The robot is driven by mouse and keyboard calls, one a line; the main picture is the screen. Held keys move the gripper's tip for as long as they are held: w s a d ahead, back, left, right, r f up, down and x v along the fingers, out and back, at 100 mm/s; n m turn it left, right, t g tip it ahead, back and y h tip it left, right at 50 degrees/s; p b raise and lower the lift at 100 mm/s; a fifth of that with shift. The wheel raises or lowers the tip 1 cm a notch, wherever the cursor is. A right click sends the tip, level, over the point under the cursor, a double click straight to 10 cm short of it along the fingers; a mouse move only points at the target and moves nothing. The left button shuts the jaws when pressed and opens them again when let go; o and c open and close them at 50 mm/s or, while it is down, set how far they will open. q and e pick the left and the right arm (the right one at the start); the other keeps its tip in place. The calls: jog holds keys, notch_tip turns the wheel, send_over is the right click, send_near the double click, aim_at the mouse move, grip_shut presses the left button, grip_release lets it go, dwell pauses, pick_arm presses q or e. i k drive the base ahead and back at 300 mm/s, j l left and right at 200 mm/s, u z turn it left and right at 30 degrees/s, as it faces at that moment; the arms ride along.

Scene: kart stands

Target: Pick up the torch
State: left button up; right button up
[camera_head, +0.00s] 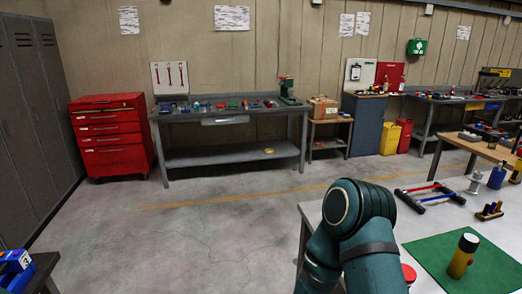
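A yellow cylinder with a dark head and pale top (462,258), which looks like the torch, stands on a green mat (430,252) at the lower right. One of my dark teal arms rises in the lower middle, left of the mat and apart from the cylinder. Neither of my grippers shows in this view.
The near grey table (415,222) also holds a red-and-blue frame (428,196), a small rack (489,211) and a red round thing (408,273) close beside my arm. A blue container (497,177) stands farther back. Open floor (210,235) lies to the left.

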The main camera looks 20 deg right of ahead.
aim_at(469, 243)
jog(key=i+j+z, duration=0.1)
jog(key=z, duration=0.3)
jog(key=i+j+z, duration=0.2)
jog(key=z, duration=0.2)
jog(key=i+j+z, duration=0.2)
jog(key=z, duration=0.25)
jog(key=i+j+z, duration=0.1)
jog(key=j+z, duration=0.15)
jog(key=i+j+z, duration=0.2)
jog(key=j+z, duration=0.25)
jog(key=j, duration=0.1)
